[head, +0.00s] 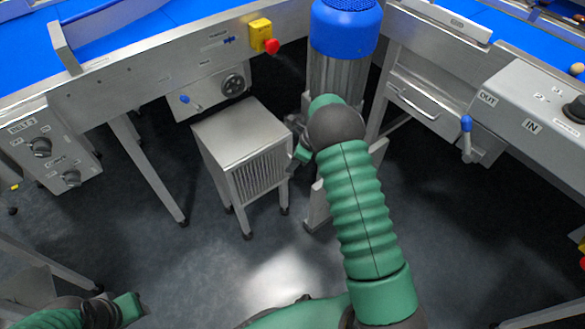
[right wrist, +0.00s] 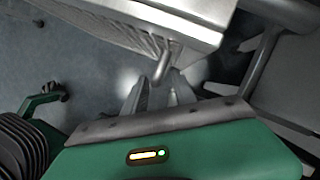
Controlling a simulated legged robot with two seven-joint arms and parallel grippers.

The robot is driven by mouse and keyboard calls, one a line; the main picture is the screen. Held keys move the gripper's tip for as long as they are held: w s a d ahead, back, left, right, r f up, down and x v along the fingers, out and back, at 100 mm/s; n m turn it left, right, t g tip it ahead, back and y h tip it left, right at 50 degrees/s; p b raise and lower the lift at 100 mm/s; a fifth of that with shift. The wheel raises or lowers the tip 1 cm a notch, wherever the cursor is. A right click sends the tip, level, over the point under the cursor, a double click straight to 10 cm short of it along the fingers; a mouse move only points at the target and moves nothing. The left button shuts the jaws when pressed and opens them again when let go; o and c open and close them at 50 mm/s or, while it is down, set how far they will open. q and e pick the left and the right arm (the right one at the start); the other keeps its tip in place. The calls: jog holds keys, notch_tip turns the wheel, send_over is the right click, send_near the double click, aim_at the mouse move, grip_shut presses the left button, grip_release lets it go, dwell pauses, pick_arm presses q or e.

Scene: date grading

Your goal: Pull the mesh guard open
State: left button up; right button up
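The mesh guard (head: 262,178) is the ribbed front panel of a low steel box standing on legs at the centre of the head view. Its ribbed face also shows in the right wrist view (right wrist: 115,32). A short metal handle (right wrist: 164,62) sticks out from its edge there. My right gripper (head: 300,150) is beside the guard's right edge, mostly hidden by my own wrist. In the right wrist view its two fingers (right wrist: 160,90) stand apart, with the handle's end between or just beyond their tips; contact cannot be told. My left gripper's fingers do not show.
A blue-topped motor (head: 345,30) stands right behind my right wrist. Conveyor frames with blue belts (head: 115,25) run along both sides. A red stop button (head: 271,46) is above the box. The floor (head: 285,270) in front of the guard is clear.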

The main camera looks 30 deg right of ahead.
jog(key=shift+w+a+f, duration=0.15)
jog(key=shift+a+f, duration=0.25)
jog(key=shift+a, duration=0.05)
jog(key=shift+d, duration=0.25)
jog(key=shift+c, duration=0.6)
jog(key=shift+f, duration=0.1)
jog(key=c, duration=0.5)
grip_shut()
jog(key=shift+a, duration=0.1)
jog(key=shift+w+r, duration=0.2)
